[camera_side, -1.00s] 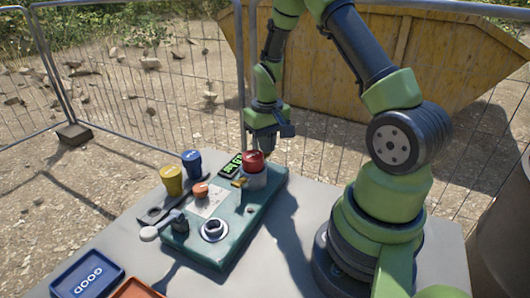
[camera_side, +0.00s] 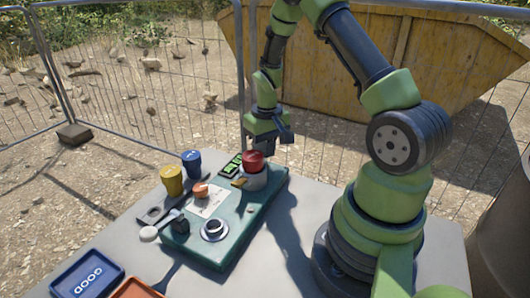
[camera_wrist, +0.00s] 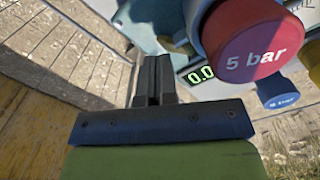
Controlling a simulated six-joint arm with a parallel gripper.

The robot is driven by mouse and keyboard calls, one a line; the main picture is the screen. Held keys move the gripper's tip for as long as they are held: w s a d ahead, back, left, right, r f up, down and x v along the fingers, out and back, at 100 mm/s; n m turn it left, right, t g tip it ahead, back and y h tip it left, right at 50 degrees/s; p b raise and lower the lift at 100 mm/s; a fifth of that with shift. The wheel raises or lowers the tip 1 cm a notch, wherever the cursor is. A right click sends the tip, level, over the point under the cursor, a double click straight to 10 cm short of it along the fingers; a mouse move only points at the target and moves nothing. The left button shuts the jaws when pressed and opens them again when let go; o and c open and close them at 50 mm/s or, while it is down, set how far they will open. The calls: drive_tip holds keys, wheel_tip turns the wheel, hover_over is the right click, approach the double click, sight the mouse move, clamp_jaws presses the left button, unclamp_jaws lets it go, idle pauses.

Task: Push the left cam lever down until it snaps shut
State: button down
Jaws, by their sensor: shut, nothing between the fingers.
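A teal panel block (camera_side: 245,232) lies on the grey table. Near its far end a red cap (camera_side: 253,159) marked "5 bar" sits on a grey round fitting (camera_side: 252,180). A small yellow lever (camera_side: 239,183) shows at the left of this fitting; its exact angle is hard to tell. My gripper (camera_side: 280,141) is above and just behind the red cap, apart from the panel. In the wrist view its fingers (camera_wrist: 154,62) are together and empty, left of the red cap (camera_wrist: 255,45). The fitting's far side is hidden in the side view.
A lit display (camera_wrist: 201,74) reads 0.0. A yellow cap (camera_side: 172,181) and a blue cap (camera_side: 192,163) stand left of the panel. Mesh fence and yellow skip stand behind.

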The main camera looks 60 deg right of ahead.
drive_tip(key=shift+r, duration=0.1)
idle(0.3)
wheel_tip(320, 180, up, 8)
idle(0.8)
drive_tip(key=s+a+r+t, duration=0.3)
drive_tip(key=a+r+t, duration=0.1)
drive_tip(key=a+r, duration=0.8)
drive_tip(key=s+a+r+n+t+y, duration=0.2)
drive_tip(key=s+a, duration=0.4)
drive_tip(key=s, duration=0.3)
wheel_tip(320, 180, up, 2)
drive_tip(key=shift+r+t, duration=0.2)
drive_tip(key=shift+t, duration=0.4)
